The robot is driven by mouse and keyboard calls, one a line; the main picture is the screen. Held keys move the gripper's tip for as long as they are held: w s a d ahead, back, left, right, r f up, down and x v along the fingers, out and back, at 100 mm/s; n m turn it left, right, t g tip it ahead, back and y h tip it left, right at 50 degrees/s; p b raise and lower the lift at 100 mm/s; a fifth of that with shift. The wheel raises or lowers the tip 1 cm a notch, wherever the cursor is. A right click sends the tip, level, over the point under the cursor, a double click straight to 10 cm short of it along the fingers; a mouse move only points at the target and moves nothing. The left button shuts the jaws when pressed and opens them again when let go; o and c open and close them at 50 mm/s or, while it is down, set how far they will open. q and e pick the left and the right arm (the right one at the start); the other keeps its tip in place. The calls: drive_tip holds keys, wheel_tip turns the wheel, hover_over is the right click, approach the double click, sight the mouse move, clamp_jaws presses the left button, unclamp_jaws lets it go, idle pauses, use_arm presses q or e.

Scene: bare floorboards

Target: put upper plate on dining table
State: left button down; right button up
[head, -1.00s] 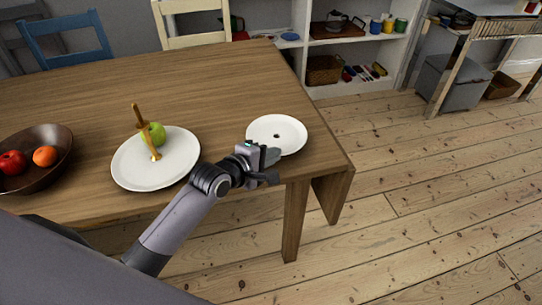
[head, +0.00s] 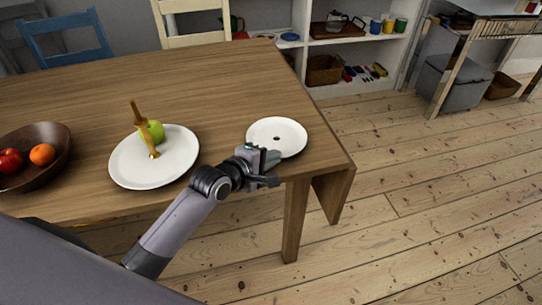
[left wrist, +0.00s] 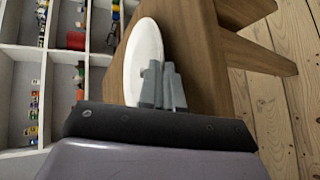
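The upper plate, a small white round plate with a dark hole in its middle (head: 277,133), lies at the right end of the wooden dining table (head: 215,85). In the left wrist view the plate (left wrist: 143,50) shows tilted by the camera's angle. My left gripper (head: 272,168) is at the plate's near rim, its fingers apart in the head view; one overlaps the rim. Whether they touch the plate I cannot tell. A larger white plate (head: 130,172) to the left bears a gold stand (head: 141,128) and a green apple (head: 155,131). My right gripper is not in view.
A dark bowl of fruit (head: 50,172) stands at the table's left. Blue (head: 65,25) and cream (head: 195,12) chairs stand behind the table, with a white shelf (head: 350,48) farther back. The table's middle is clear, and bare floor lies to the right.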

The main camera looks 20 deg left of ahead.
use_arm(q)
drive_tip(key=shift+s+f, duration=0.1)
drive_tip(key=shift+f, duration=0.25)
drive_tip(key=shift+s+f, duration=0.15)
drive_tip(key=shift+f, duration=0.2)
drive_tip(key=shift+d, duration=0.1)
drive_tip(key=c, duration=1.2)
unclamp_jaws()
drive_tip(key=shift+f+b, duration=0.15)
drive_tip(key=shift+b, duration=0.15)
drive_tip(key=shift+c, duration=0.2)
drive_tip(key=shift+s, duration=0.1)
drive_tip(key=shift+s+a+r, duration=0.2)
drive_tip(key=shift+s+r, duration=0.1)
drive_tip(key=shift+s, duration=0.2)
drive_tip(key=v, duration=0.2)
drive_tip(key=r+p+v, duration=0.1)
drive_tip(key=v, duration=0.2)
drive_tip(key=shift+w, duration=0.25)
drive_tip(key=shift+s+a+r, duration=0.25)
drive_tip(key=shift+s+r, duration=0.2)
drive_tip(key=shift+s, duration=0.1)
